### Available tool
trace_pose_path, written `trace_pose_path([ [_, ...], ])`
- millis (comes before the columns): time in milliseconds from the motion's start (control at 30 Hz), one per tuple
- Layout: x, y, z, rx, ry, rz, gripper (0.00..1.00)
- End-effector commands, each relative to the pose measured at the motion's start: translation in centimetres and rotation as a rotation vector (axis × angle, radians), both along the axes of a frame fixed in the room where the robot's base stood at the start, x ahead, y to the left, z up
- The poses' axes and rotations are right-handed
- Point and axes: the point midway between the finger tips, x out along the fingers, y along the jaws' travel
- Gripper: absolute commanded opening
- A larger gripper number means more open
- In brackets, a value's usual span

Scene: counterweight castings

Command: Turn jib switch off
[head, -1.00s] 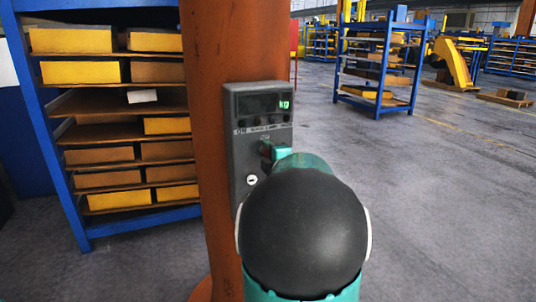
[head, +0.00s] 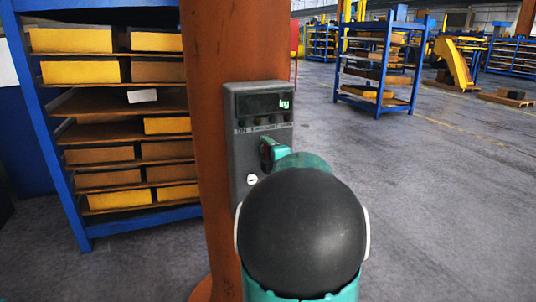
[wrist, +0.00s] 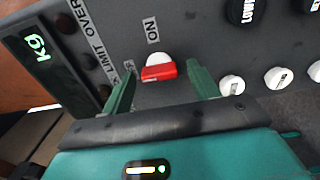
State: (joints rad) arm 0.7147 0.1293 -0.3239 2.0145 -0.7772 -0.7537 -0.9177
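The dark grey control box (head: 240,162) is fixed on an orange-brown column. In the wrist view its panel (wrist: 207,45) fills most of the picture. A small switch with a red lower part and a white upper part (wrist: 160,68) sits below the word ON. I take it as the jib switch; no jib label is readable. My gripper (wrist: 161,76) is open, its two green fingers apart on either side of the switch, with gaps on both sides. In the head view my gripper (head: 270,152) is at the box front, and my arm hides the switch.
A lit kg display (wrist: 38,47) and dark round lamps are left of the switch in the wrist view. White round knobs (wrist: 231,88) and black knobs (wrist: 240,11) are on the right, close to one finger. A blue shelf rack (head: 75,200) stands left of the column (head: 215,220).

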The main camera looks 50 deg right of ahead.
Motion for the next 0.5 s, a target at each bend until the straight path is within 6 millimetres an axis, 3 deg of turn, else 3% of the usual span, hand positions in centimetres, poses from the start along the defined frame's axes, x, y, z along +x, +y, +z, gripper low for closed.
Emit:
trace_pose_path([
  [267, -0.9, 0.5, 0.0, 0.001, -0.001, -0.001, 0.6],
  [500, -4.9, 2.8, 0.1, 0.001, -0.003, -0.003, 0.6],
])
